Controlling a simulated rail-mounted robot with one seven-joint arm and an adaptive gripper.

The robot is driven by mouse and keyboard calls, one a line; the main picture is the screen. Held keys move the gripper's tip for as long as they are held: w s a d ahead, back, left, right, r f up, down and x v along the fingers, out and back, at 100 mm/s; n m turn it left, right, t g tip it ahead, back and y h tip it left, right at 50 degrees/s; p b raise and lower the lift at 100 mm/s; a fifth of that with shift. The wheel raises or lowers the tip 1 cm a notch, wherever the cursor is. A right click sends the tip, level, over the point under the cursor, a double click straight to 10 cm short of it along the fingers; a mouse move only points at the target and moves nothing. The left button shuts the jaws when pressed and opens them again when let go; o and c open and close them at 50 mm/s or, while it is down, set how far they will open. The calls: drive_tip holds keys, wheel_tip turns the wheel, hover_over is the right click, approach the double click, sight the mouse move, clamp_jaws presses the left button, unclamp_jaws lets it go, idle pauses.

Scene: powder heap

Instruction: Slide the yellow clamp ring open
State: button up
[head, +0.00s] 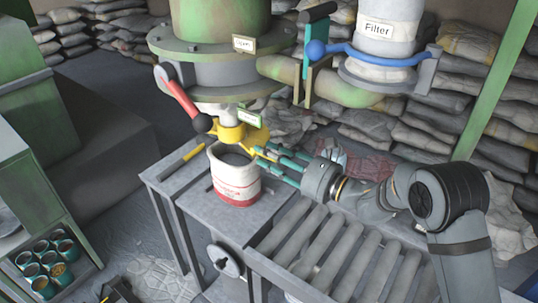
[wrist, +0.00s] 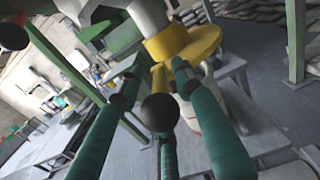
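The yellow clamp ring (head: 232,133) sits around the grey spout under the green vessel, above an open white and red bag. It also shows in the wrist view (wrist: 182,44), top centre, with a flat yellow part beneath its band. My gripper (head: 264,160) has teal fingers and reaches in from the right, close to the ring's right side. In the wrist view the fingers (wrist: 158,92) are spread apart.
The bag (head: 236,182) stands on a grey table (head: 270,208) beneath the spout. A red lever (head: 180,96) with a dark ball hangs left of the spout. A filter housing (head: 382,60) with a blue-handled clamp is at upper right. Rollers (head: 330,245) lie below my arm.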

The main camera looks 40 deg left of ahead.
drive_tip(key=d, duration=1.2)
drive_tip(key=a, duration=1.2)
drive_tip(key=shift+f, duration=0.5)
drive_tip(key=shift+s+a, duration=0.1)
drive_tip(key=shift+s, duration=0.05)
